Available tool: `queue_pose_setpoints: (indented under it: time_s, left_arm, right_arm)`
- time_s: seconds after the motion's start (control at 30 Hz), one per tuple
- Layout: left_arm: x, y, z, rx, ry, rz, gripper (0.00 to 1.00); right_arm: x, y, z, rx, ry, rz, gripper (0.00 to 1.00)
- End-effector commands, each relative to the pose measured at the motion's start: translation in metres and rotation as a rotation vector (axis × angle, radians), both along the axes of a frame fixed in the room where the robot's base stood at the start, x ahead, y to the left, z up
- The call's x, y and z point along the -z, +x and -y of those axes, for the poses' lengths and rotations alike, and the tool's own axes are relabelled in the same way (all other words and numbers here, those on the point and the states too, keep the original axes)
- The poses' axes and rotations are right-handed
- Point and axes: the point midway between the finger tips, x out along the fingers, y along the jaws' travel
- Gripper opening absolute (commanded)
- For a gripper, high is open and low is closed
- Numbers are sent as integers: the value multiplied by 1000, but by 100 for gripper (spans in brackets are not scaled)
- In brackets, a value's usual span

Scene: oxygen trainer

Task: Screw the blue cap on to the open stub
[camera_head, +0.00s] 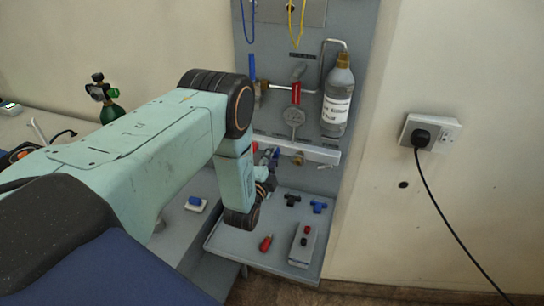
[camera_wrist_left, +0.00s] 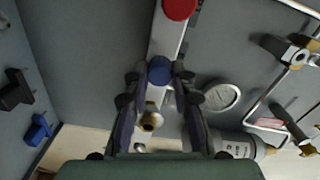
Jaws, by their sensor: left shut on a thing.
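The blue cap (camera_wrist_left: 159,70) is between the fingertips of my left gripper (camera_wrist_left: 157,76) in the left wrist view, and the gripper is shut on it. In the head view my left gripper (camera_head: 268,172) is at the pale rail on the panel, partly hidden by its own arm. A bare brass stub (camera_head: 298,158) shows on the rail just right of the gripper; it also shows in the left wrist view (camera_wrist_left: 150,120), below the cap. I cannot tell whether the cap touches a stub. My right gripper is not in view.
A red cap (camera_wrist_left: 179,8) is farther along the rail. A grey bottle (camera_head: 339,95) and a red-handled valve (camera_head: 296,92) are above the rail. The tray (camera_head: 236,246) below holds black and blue fittings, a red item and a small box (camera_head: 303,245).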

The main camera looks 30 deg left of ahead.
Motion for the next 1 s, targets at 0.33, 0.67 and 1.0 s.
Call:
queue_pose_setpoints:
  time_s: [0.33, 0.67, 1.0]
  left_arm:
    - [0, 0, 0, 1, 151, -38, 0]
    - [1, 0, 0, 1, 290, -72, 0]
    - [1, 0, 0, 1, 382, -95, 0]
  right_arm:
    - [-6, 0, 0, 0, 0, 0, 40]
    - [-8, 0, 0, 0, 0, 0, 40]
    - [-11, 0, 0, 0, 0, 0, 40]
